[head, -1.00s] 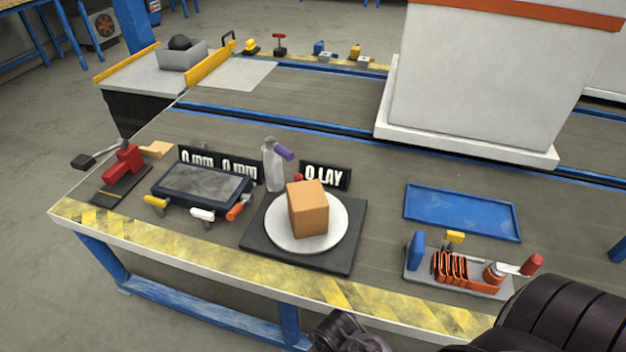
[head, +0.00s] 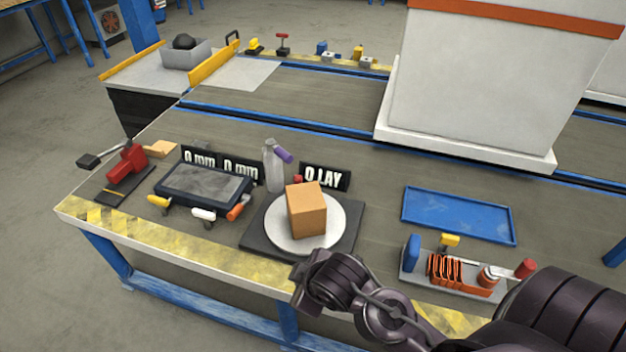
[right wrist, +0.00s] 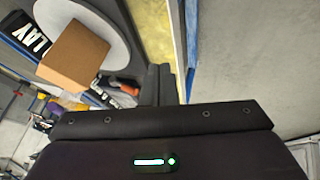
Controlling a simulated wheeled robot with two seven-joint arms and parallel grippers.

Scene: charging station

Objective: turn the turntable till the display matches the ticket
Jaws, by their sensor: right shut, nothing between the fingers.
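The turntable (head: 278,233) is a white round disc on a dark square base near the table's front edge. A brown box (head: 307,212) stands on it. Behind it, a black display (head: 325,177) reads "0 LAY". Two more displays (head: 200,157) to the left read "0 mm". I cannot make out a ticket. My right gripper (head: 300,277) is shut and empty, at the table's front edge just in front of the turntable base. In the right wrist view its fingers (right wrist: 160,84) are together, with the disc (right wrist: 112,30) and box (right wrist: 73,55) to their upper left. My left gripper is not in view.
A dark tablet-like panel (head: 204,184) with several coloured handles lies left of the turntable. A grey bottle (head: 272,170) with a purple top stands behind. A blue tray (head: 458,214) and a tool holder (head: 412,279) are at right. A red clamp (head: 127,162) sits far left.

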